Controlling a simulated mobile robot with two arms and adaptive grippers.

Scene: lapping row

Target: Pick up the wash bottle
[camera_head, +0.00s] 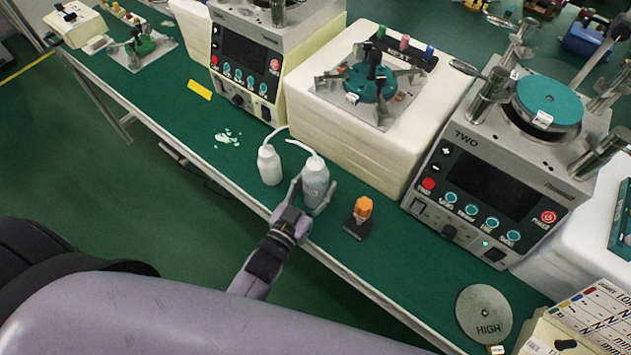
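Two white wash bottles with curved spouts stand side by side near the bench's front edge, the left one (270,165) and the right one (315,177). My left gripper (315,190) is at the right bottle, with one finger on each side of its body. The fingertips lie very close to the bottle's sides. I cannot tell whether they press on it or leave a small gap. The bottle is upright and its lower part is partly hidden by the gripper. The left bottle is free of the gripper. My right gripper is not in view.
An orange-topped dark block (358,217) stands just right of the gripper. A cream block (345,130) bearing a fixture is behind the bottles. Lapping machine TWO (485,175) is to the right. White fragments (227,138) lie on the green bench at left. A HIGH disc (484,314) is at lower right.

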